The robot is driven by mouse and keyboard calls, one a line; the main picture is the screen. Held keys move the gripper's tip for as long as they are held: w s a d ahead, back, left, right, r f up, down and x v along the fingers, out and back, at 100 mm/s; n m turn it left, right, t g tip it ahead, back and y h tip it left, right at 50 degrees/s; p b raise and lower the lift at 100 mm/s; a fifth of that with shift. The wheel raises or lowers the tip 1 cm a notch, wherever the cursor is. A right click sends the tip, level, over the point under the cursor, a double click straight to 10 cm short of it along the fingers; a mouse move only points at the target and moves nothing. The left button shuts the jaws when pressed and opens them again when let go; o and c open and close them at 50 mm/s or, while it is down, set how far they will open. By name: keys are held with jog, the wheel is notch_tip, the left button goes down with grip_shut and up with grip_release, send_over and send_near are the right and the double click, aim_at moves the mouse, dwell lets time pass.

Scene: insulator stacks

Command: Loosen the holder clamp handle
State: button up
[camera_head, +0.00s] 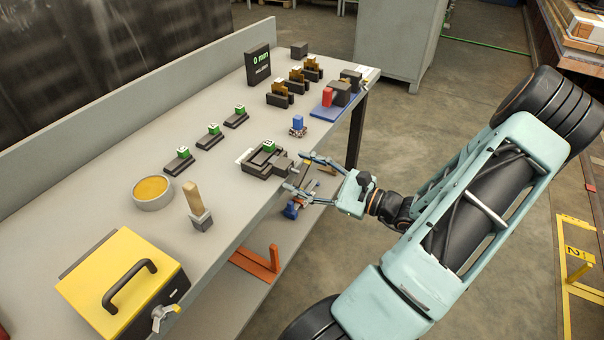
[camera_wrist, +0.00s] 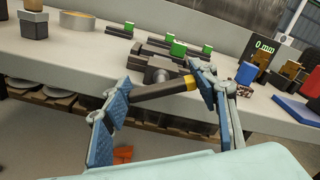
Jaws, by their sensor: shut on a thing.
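The holder (camera_head: 258,168) is a dark block-like fixture with a green-topped piece in it, at the front edge of the bench. It also shows in the wrist view (camera_wrist: 157,52). Its clamp handle (camera_wrist: 160,92) is a dark bar with a brass-coloured end, sticking out in front of the holder and lying nearly level, slightly tilted. My gripper (camera_head: 295,172) is at the bench edge in front of the holder. In the wrist view its blue-padded fingers (camera_wrist: 165,80) stand at both ends of the bar, the right one against the brass end. The grip is lengthwise on the bar.
Several green-topped pieces (camera_head: 214,130) stand behind the holder. A blue piece (camera_head: 298,122) stands to its right. A wooden-handled tool (camera_head: 195,205), a round dish (camera_head: 153,192) and a yellow box (camera_head: 125,285) are to the left. A shelf below the bench carries other items.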

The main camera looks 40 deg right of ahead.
jog(key=n+b, duration=0.1)
jog(key=n, duration=0.1)
jog(key=n+b, duration=0.1)
jog(key=n, duration=0.1)
jog(key=n+b, duration=0.1)
jog(key=n, duration=0.1)
jog(key=shift+a+f+n, duration=0.1)
jog(key=shift+f+n, duration=0.2)
jog(key=shift+f, duration=0.05)
jog(key=n+b, duration=0.4)
jog(key=shift+f, duration=0.1)
jog(key=shift+n+b, duration=0.85)
jog(key=shift+n, duration=0.15)
jog(key=shift+r, duration=0.2)
jog(key=o, duration=1.2)
jog(key=shift+c, duration=0.2)
